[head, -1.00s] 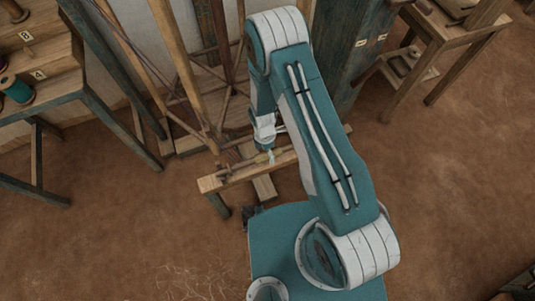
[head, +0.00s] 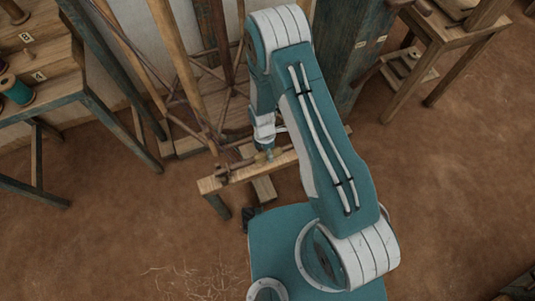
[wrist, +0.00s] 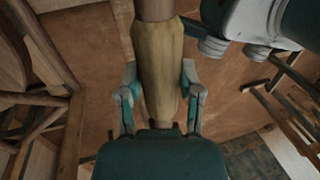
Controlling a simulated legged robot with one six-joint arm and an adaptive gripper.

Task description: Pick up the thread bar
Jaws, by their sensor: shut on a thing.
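The thread bar (wrist: 158,50) runs lengthwise up the middle of the wrist view. It is a round brown wooden rod with a thicker, yellowish wrapped middle. My gripper (wrist: 160,92) has one finger on each side of this wrapped part and is shut on it. In the head view my gripper (head: 267,153) points down at the bar (head: 259,158), over the light wooden beam of the loom. The arm hides part of the bar there. I cannot tell whether the bar touches the beam.
The loom's light beam (head: 212,184) is below, with upright wooden posts (head: 172,45) behind. A table with thread spools (head: 16,92) stands left. A dark post (head: 352,70) and a wooden stand (head: 437,45) are at the right.

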